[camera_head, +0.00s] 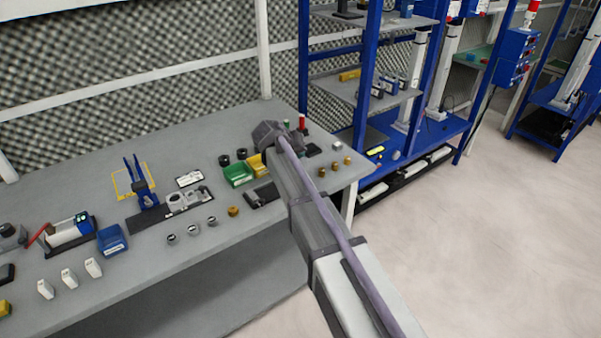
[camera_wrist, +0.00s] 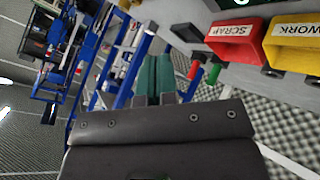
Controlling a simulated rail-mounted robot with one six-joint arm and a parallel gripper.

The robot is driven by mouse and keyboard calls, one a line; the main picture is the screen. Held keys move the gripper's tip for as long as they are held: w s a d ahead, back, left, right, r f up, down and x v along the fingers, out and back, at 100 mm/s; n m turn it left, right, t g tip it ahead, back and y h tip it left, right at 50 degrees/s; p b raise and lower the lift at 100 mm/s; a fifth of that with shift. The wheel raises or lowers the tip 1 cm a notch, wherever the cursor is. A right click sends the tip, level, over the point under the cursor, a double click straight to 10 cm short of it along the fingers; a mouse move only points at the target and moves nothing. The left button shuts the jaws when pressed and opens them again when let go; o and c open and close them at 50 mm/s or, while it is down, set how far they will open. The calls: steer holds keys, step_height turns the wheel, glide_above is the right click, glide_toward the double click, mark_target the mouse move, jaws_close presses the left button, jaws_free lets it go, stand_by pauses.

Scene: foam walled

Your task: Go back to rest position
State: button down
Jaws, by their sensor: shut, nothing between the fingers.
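My gripper (camera_wrist: 153,82) shows in the wrist view as two teal fingers pressed together, with nothing between them. It points past the bench toward blue shelving. In the head view my arm reaches over the right end of the grey workbench (camera_head: 180,142), and its dark wrist end hides the fingers. In the wrist view a red bin (camera_wrist: 236,42) marked SCRAP and a yellow bin (camera_wrist: 293,45) lie to the upper right of the fingers. A red cylinder (camera_wrist: 194,70) and a green cylinder (camera_wrist: 213,73) show close to the right of the fingertips.
Green (camera_head: 237,174) and yellow bins stand beside my arm on the bench. Several small brass and grey parts lie near the right edge. A blue shelf rack (camera_head: 367,75) stands behind right. A blue fixture (camera_head: 143,190) stands mid-bench. The floor at right (camera_head: 480,240) is clear.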

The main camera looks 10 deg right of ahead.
stand_by(0.5)
steer(key=s+f+n+g+y+p, duration=0.2)
steer(key=s+g+y, duration=0.3)
steer(key=s, duration=2.8)
steer(key=y, duration=0.2)
steer(key=shift+d+f+y+p, duration=0.25)
steer(key=shift+f+y+p, duration=0.05)
steer(key=shift+f, duration=0.05)
